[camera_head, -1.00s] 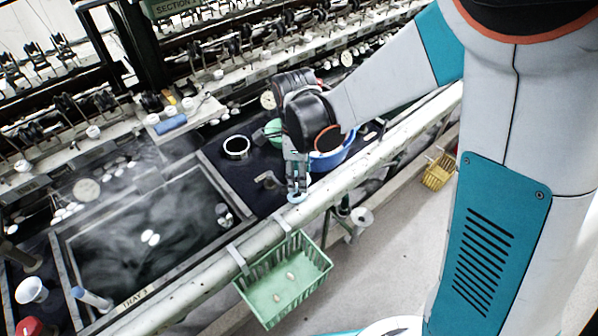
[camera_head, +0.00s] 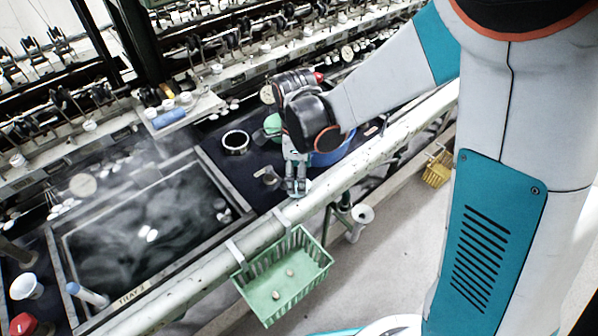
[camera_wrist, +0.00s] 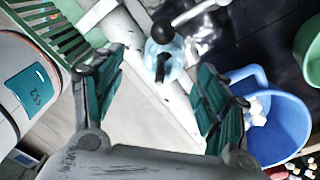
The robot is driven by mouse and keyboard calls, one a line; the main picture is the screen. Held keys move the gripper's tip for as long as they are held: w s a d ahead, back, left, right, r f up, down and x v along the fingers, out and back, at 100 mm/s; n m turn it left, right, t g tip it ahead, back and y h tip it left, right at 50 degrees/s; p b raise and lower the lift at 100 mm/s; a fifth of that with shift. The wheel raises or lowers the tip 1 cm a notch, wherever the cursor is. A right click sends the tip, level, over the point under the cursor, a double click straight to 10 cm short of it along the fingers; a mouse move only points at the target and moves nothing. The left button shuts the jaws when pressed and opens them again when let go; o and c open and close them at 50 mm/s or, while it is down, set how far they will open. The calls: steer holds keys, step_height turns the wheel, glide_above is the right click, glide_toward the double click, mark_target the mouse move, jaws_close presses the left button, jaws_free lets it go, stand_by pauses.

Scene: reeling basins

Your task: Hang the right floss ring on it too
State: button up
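My gripper (camera_head: 297,190) is low over the pale rail at the tray bench's front edge. In the wrist view my gripper (camera_wrist: 160,98) is open, its teal finger pads wide apart with nothing gripped between them. A pale blue, ring-like piece (camera_wrist: 176,52) shows beyond the fingertips, by the rail, with a dark slot in its middle. A dark ball-ended bar (camera_wrist: 163,31) lies close to it; I cannot tell whether the ring hangs on this bar. In the head view a grey bent fitting (camera_head: 267,176) stands left of my gripper. I cannot make out a second floss ring.
A blue basin (camera_wrist: 278,125) and a green bowl (camera_head: 272,124) are beside my gripper. A dark round pot with pale rim (camera_head: 236,142) stands left. The water tray (camera_head: 70,245) lies further left. A green basket (camera_head: 283,285) hangs on the rail's front.

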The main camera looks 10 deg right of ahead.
step_height(320, 180, up, 7)
steer(key=shift+w+a+r, duration=0.1)
steer(key=shift+w+r, duration=0.05)
steer(key=shift+r, duration=0.05)
stand_by(0.6)
stand_by(0.5)
